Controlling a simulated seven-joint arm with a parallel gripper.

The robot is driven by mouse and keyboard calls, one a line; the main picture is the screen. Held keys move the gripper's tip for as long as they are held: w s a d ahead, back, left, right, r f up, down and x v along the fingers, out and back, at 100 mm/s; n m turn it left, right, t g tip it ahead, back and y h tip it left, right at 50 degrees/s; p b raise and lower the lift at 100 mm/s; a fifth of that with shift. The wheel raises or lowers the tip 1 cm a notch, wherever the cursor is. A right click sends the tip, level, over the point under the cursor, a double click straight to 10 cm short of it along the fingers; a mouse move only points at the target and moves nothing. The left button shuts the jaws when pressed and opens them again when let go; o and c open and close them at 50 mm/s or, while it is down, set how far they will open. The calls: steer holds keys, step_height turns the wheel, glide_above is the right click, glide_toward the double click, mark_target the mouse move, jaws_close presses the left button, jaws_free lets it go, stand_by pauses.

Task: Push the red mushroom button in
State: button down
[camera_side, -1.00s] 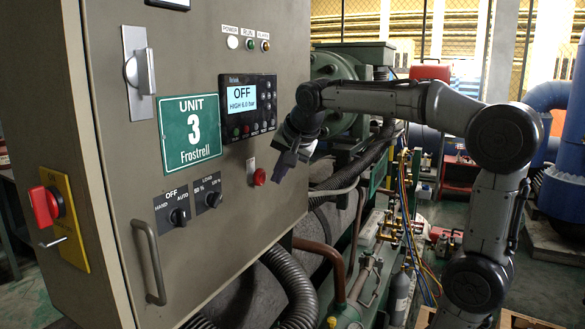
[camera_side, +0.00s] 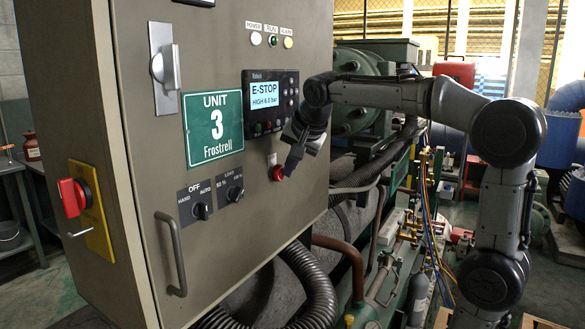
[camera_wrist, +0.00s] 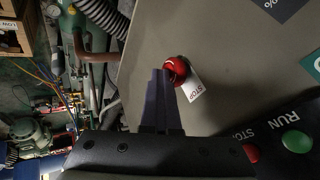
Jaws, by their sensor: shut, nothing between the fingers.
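The red mushroom button (camera_side: 277,173) sits on the front of the grey cabinet, below the controller display (camera_side: 270,103), which reads "E-STOP" and "HIGH 6.0 bar". A small white tag lies above it. In the wrist view the red button (camera_wrist: 177,68) shows beside a white "STOP" tag (camera_wrist: 195,88). My gripper (camera_side: 289,170) is shut and empty, with its fingertips at the button's right edge. In the wrist view my fingertips (camera_wrist: 161,74) overlap one side of the button. The exact contact and the button's depth are hard to tell.
Hoses and pipes (camera_side: 310,280) run below and right of the cabinet. In the wrist view a green RUN button (camera_wrist: 296,141) is near the lower right.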

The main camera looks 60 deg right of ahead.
steer(key=shift+w+a+f, duration=0.1)
steer(key=shift+w, duration=0.3)
steer(key=s+a+r, duration=0.2)
steer(key=s+r, duration=0.6)
steer(key=s, duration=0.2)
steer(key=shift+a, duration=0.15)
steer(key=s+a+f+n+y, duration=0.1)
steer(key=s+a+f+n, duration=0.3)
steer(key=f, duration=0.3)
steer(key=s+a+f+n+y, duration=0.1)
steer(key=s+a+f+n, duration=0.3)
steer(key=f, duration=0.4)
steer(key=s+a+f+n+y, duration=0.2)
steer(key=s+a+f+n, duration=0.2)
steer(key=s+f+n, duration=0.2)
steer(key=shift+f+n+g, duration=0.3)
steer(key=shift+f+n, duration=0.3)
steer(key=shift+f, duration=0.4)
